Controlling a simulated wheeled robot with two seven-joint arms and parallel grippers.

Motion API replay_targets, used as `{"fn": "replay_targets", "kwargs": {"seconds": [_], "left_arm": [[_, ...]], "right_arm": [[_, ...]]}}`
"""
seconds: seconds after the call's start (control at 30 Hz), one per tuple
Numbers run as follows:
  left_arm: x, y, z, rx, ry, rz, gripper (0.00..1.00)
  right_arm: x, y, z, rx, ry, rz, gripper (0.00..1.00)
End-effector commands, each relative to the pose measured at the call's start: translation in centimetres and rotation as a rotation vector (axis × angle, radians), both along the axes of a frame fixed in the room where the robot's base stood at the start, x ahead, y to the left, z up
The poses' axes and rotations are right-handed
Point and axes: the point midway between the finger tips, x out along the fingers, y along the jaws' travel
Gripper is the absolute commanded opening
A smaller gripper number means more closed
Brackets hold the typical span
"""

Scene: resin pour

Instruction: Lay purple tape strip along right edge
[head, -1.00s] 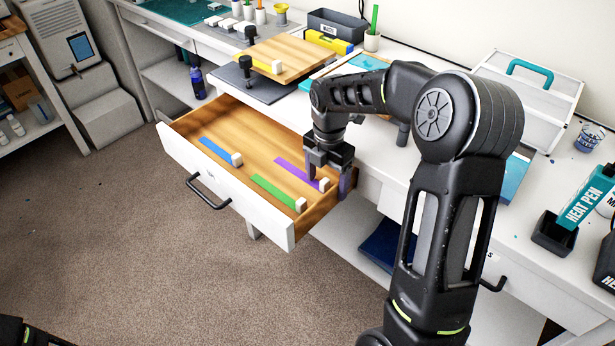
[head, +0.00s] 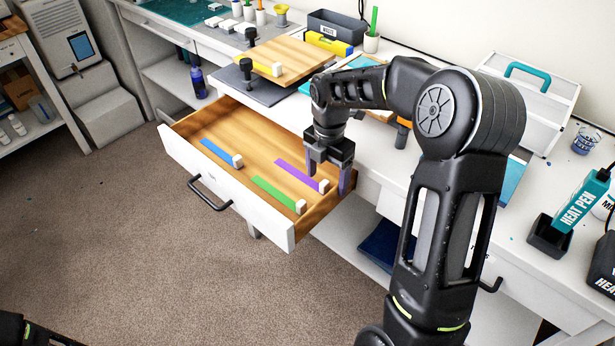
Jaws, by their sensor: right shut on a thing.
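The purple tape strip (head: 294,172) lies flat on the floor of the open drawer, with a small white block (head: 324,186) at its near right end. My right gripper (head: 327,182) points down over the drawer, one finger on each side of this block, shut on the strip's block end. A wooden board (head: 290,50) lies on a dark grey base on the bench. The board's right edge shows no purple tape. My left gripper is not in view.
Blue (head: 217,150) and green (head: 273,192) strips with white blocks lie in the same drawer (head: 175,145). Black clamp knobs (head: 246,68) stand at the board's left side. My right arm covers part of the bench.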

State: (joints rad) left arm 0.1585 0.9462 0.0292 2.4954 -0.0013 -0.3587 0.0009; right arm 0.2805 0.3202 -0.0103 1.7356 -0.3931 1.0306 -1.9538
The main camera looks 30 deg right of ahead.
Motion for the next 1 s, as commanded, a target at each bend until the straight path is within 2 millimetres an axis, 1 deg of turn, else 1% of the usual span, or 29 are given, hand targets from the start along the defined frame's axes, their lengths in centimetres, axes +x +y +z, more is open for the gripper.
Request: {"fn": "replay_targets", "kwargs": {"seconds": [0.03,1.0], "left_arm": [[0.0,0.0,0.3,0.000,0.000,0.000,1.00],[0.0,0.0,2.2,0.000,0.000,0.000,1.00]], "right_arm": [[1.1,0.5,1.0,0.002,-0.033,0.007,0.45],[1.0,0.5,3.4,0.003,-0.033,0.006,0.43]]}}
